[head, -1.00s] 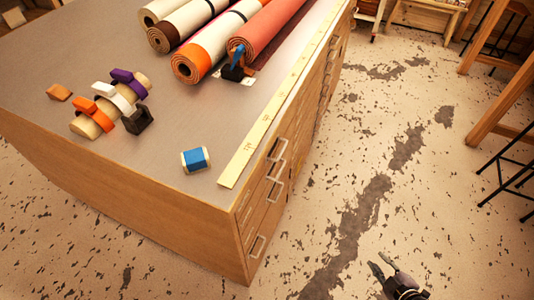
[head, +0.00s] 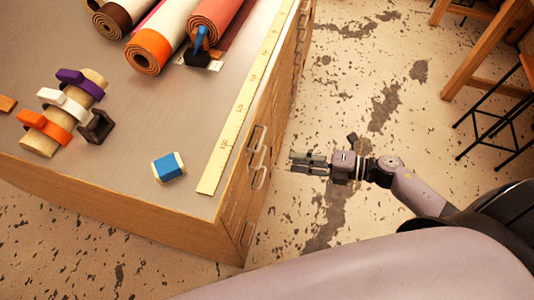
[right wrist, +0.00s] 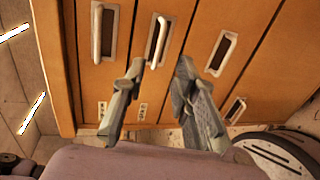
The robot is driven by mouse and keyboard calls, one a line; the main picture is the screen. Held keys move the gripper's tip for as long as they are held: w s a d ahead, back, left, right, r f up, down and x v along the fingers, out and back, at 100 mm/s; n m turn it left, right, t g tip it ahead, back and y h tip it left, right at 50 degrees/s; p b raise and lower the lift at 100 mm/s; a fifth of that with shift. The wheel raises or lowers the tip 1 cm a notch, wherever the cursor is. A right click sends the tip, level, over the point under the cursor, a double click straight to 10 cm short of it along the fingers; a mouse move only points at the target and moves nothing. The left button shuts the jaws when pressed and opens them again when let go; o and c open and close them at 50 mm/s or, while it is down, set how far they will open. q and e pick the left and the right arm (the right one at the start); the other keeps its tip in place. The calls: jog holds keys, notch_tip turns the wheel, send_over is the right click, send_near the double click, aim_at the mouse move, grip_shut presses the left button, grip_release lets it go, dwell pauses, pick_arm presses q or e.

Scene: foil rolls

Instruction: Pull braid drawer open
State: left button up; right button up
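The wooden cabinet (head: 130,205) has a stack of drawers on its right side, with pale handles. All visible drawers look shut; I cannot read which is the braid drawer. My right gripper (head: 292,162) is open and empty, a short way right of the drawer fronts. In the right wrist view its open fingers (right wrist: 160,68) point at the drawer front, with a white handle (right wrist: 158,42) just beyond, apparently not touched. My left gripper is not in view.
On the cabinet top lie several rolls (head: 150,50), a ruler strip (head: 245,95), a blue-wrapped block (head: 168,167) and banded rolls (head: 62,115). A stool (head: 498,120) and wooden table legs stand at right. The floor (head: 345,110) beside the drawers is clear.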

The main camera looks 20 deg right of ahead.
jog(key=p+x, duration=0.1)
jog(key=x, duration=0.8)
jog(key=shift+a, duration=0.2)
jog(key=shift+w+f, duration=0.1)
jog(key=shift+c, duration=0.2)
grip_shut()
